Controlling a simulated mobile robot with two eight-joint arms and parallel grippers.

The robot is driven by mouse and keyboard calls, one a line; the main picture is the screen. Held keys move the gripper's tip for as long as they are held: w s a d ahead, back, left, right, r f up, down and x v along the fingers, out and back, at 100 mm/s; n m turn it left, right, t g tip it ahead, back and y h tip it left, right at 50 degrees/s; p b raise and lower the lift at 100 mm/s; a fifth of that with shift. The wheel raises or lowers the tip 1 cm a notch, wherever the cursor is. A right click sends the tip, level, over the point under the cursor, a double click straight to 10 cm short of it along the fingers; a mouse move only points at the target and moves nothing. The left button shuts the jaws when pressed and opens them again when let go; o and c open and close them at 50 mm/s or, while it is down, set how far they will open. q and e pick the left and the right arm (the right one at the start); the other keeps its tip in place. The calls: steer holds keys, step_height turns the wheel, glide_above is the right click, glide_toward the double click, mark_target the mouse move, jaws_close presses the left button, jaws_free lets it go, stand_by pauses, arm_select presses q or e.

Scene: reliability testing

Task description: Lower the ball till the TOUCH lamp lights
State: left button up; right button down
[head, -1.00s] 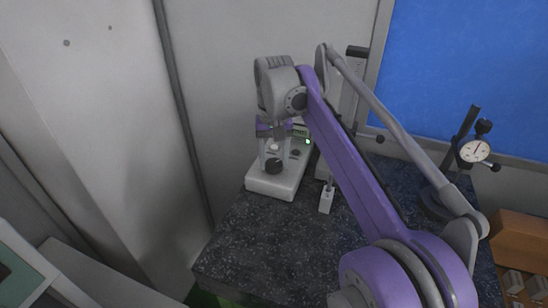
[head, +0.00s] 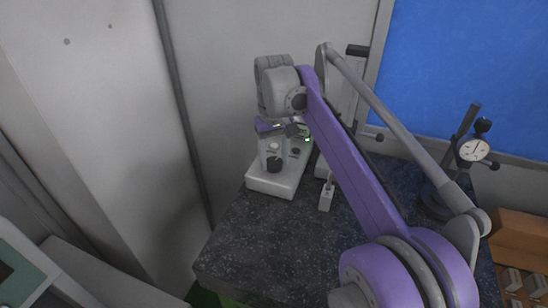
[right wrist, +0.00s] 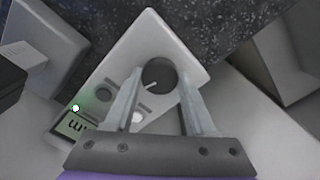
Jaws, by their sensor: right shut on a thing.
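A white control box (head: 268,185) stands at the left back of the dark speckled bench. It also shows in the right wrist view (right wrist: 185,55), with a black knob (right wrist: 158,72) bearing a white line, pale buttons and a small display (right wrist: 74,126). A lamp (right wrist: 75,108) beside the display glows with a green halo; its label cannot be read. My right gripper (head: 273,158) points down at the box. Its two fingers (right wrist: 158,88) are shut on the knob, one on each side. I cannot make out the ball. My left gripper is not in view.
My right arm hides much of a grey upright stand (head: 350,97). A small pale block (head: 326,198) stands right of the box. A dial gauge (head: 474,151) on a stand is farther right, near a brown box (head: 522,245). The bench's front left is clear.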

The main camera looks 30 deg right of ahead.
mark_target(274, 161)
steer(key=shift+c, duration=1.2)
jaws_free()
steer(key=shift+r, duration=0.1)
step_height(274, 161, up, 11)
steer(key=shift+p, duration=0.3)
steer(key=shift+f, duration=0.2)
